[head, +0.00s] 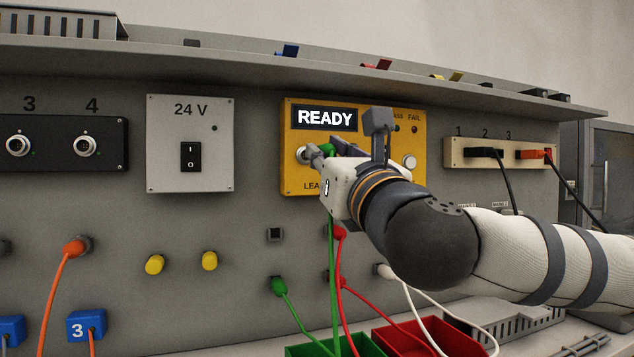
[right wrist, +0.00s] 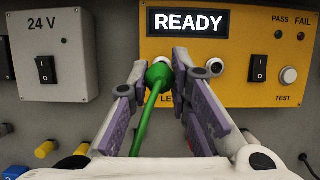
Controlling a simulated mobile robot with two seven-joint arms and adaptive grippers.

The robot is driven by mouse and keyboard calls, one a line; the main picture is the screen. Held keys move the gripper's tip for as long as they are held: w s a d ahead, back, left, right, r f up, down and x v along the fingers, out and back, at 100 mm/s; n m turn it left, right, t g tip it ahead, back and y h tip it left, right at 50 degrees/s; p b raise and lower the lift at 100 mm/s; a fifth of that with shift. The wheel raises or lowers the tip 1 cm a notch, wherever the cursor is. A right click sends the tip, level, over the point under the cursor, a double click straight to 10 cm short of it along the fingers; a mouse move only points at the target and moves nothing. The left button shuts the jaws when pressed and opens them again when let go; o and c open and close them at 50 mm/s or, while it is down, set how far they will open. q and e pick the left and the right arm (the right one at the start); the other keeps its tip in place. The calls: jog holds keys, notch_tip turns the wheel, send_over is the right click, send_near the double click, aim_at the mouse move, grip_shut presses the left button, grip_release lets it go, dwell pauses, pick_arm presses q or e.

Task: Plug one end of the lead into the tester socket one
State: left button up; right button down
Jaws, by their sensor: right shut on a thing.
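The tester (head: 290,180) is a yellow box whose display reads READY; it also shows in the right wrist view (right wrist: 235,85). My right gripper (head: 322,153) is in front of its lower left part, shut on the green plug (right wrist: 158,76) of a lead. The plug's front points at the tester's left socket (head: 301,153); I cannot tell whether it is in. A second socket (right wrist: 214,67) shows bare to its right. The green lead (head: 333,240) hangs down from the gripper. Another green plug (head: 278,286) sits in the lower panel. My left gripper is not in view.
A green bin (head: 310,351) and a red bin (head: 400,328) stand below, with red and white leads nearby. A 24 V switch box (head: 190,143) is left of the tester. A numbered socket strip (head: 460,152) with black and orange plugs is right. A shelf overhangs.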

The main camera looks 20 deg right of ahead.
jog(key=w, duration=0.4)
jog(key=shift+d+b, duration=0.1)
jog(key=shift+b, duration=0.25)
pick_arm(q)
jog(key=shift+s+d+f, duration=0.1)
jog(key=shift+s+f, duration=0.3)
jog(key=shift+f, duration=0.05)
pick_arm(e)
jog(key=shift+w, duration=0.7)
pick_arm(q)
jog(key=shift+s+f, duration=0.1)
pick_arm(e)
jog(key=shift+w, duration=0.7)
dwell(0.5)
jog(key=c, duration=1.4)
grip_release()
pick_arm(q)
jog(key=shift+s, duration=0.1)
pick_arm(e)
jog(key=v, duration=1.2)
